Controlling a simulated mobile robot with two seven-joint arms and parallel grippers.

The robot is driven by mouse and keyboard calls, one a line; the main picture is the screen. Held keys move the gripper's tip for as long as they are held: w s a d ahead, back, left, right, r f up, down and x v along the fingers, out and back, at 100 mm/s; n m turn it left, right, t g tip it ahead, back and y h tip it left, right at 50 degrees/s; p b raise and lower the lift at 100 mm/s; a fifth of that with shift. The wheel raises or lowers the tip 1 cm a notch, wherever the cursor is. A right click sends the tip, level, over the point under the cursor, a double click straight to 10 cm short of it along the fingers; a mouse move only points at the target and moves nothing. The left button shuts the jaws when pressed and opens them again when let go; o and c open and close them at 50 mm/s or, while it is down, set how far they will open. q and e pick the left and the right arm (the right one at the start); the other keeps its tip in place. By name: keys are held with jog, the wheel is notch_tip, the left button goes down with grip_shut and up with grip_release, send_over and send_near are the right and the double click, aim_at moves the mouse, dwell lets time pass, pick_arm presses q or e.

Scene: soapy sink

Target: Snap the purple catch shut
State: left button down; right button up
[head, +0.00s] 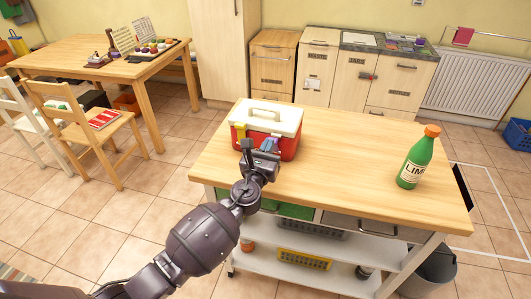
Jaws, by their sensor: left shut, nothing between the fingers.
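A toolbox with a red body (289,151) and a white lid (283,118) stands on the wooden worktop, with its lid down. A bluish-purple catch (271,145) shows small on its front, partly behind my gripper. I cannot tell whether this catch is up or down. A yellow catch (240,130) is on the front farther left. My left gripper (257,147) is shut and empty, right at the front of the box by the purple catch. I cannot tell whether it touches the catch. My right gripper is out of view.
A green bottle (415,163) with an orange cap stands on the right of the worktop (345,160). The worktop between box and bottle is clear. Drawers and a shelf with baskets (305,260) are below. A table and chairs stand farther left.

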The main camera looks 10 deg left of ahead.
pick_arm(q)
jog(key=w+r, duration=0.2)
jog(key=w, duration=0.1)
jog(key=shift+d+p, duration=0.15)
jog(key=shift+p, duration=0.2)
jog(key=shift+w+r, duration=0.15)
jog(key=shift+w, duration=0.1)
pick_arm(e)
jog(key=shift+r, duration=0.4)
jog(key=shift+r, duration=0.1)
